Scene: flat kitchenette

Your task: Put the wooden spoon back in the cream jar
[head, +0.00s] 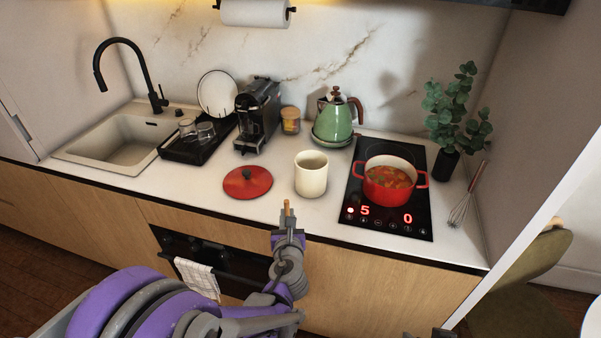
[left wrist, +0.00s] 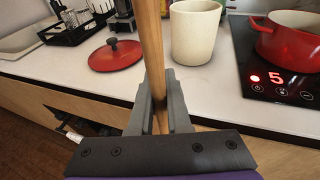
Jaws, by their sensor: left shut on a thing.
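My left gripper (head: 288,228) is in front of the counter's front edge, shut on the wooden spoon (head: 287,208). In the left wrist view the spoon's handle (left wrist: 151,45) runs upright between the fingers of the left gripper (left wrist: 158,98); its upper end is out of that view. The cream jar (head: 311,174) stands upright on the counter behind and slightly right of the gripper, apart from the spoon. It also shows in the left wrist view (left wrist: 194,35), right of the handle. No spoon shows in the jar. My right gripper is not clearly seen.
A red lid (head: 247,182) lies left of the jar. A red pot (head: 389,182) of soup stands on the hob (head: 361,214) to the right, whose display is lit. A green kettle (head: 335,122) and a coffee machine (head: 257,115) stand behind. A whisk (head: 463,205) lies far right.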

